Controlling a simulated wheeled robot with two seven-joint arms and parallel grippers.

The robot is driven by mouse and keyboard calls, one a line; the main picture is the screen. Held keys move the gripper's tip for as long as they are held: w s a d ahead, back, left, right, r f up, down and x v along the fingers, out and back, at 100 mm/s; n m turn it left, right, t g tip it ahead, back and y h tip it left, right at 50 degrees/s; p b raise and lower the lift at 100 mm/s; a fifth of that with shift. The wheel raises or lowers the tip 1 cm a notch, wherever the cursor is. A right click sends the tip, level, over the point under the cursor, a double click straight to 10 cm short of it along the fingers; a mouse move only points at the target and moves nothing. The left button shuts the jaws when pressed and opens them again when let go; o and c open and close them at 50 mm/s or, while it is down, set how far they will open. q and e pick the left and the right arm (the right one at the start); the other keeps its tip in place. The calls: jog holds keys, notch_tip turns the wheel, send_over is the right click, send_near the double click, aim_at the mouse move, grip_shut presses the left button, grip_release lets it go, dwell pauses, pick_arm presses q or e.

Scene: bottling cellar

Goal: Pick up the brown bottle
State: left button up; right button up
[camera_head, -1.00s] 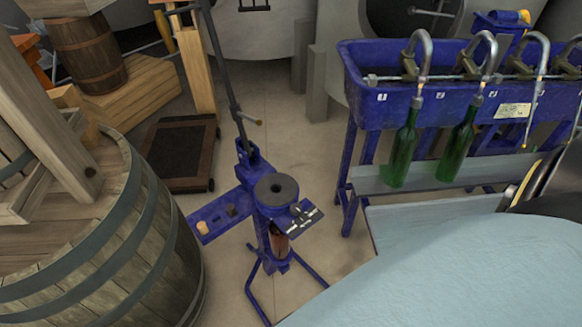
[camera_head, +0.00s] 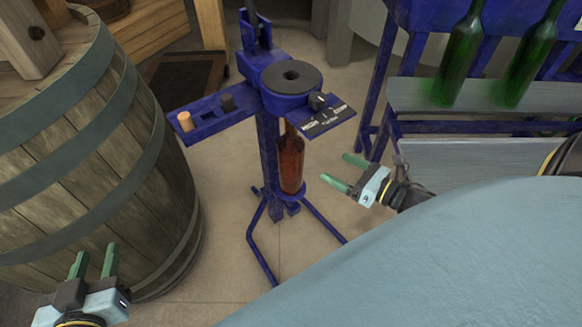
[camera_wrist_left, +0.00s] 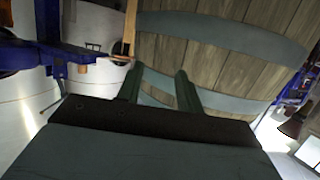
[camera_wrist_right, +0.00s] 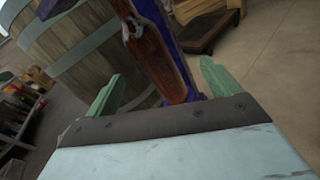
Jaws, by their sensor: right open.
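The brown bottle (camera_head: 291,160) stands upright on the small lower platform of the blue corking stand (camera_head: 268,150), under its round head. In the right wrist view the bottle (camera_wrist_right: 160,50) shows between and beyond the fingers. My right gripper (camera_head: 344,172) is open and empty, to the right of the bottle and apart from it, with its green fingers pointing at it. My left gripper (camera_head: 94,262) is in front of the barrel at lower left, its two green fingers apart with nothing between them. In the left wrist view its fingers (camera_wrist_left: 157,88) point toward barrel staves.
A large wooden barrel (camera_head: 95,150) stands left of the stand. The stand's side arm holds a cork (camera_head: 186,121). Green bottles (camera_head: 460,55) stand on a shelf (camera_head: 410,95) at upper right. The stand's legs spread over open floor (camera_head: 225,240).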

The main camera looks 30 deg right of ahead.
aim_at(303, 155)
jog(key=w+a+n+b, duration=0.1)
jog(key=w+a+b, duration=0.1)
jog(key=w, duration=0.1)
jog(key=w+a+n+y+b, duration=0.1)
jog(key=w+a+b, duration=0.1)
jog(key=w, duration=0.2)
jog(key=w+a+n+y+b, duration=0.1)
jog(key=w+a+n+b, duration=0.1)
jog(key=w+a, duration=0.1)
jog(key=shift+w+r, duration=0.25)
jog(key=shift+w, duration=0.5)
pick_arm(q)
jog(key=s+r+t+h, duration=0.2)
jog(key=r+t, duration=0.3)
jog(key=r, duration=0.3)
jog(key=s+r+t+h, duration=0.1)
jog(key=s+r+t, duration=0.1)
jog(key=r+t, duration=0.4)
jog(key=shift+s+d+r+t+h, duration=0.3)
jog(key=shift+d+r+h, duration=0.1)
jog(key=shift+r, duration=0.55)
pick_arm(e)
jog(key=shift+w+a, duration=0.2)
jog(key=shift+w, duration=0.15)
grip_shut()
pick_arm(q)
jog(key=shift+w, duration=0.1)
pick_arm(e)
jog(key=shift+r, duration=0.25)
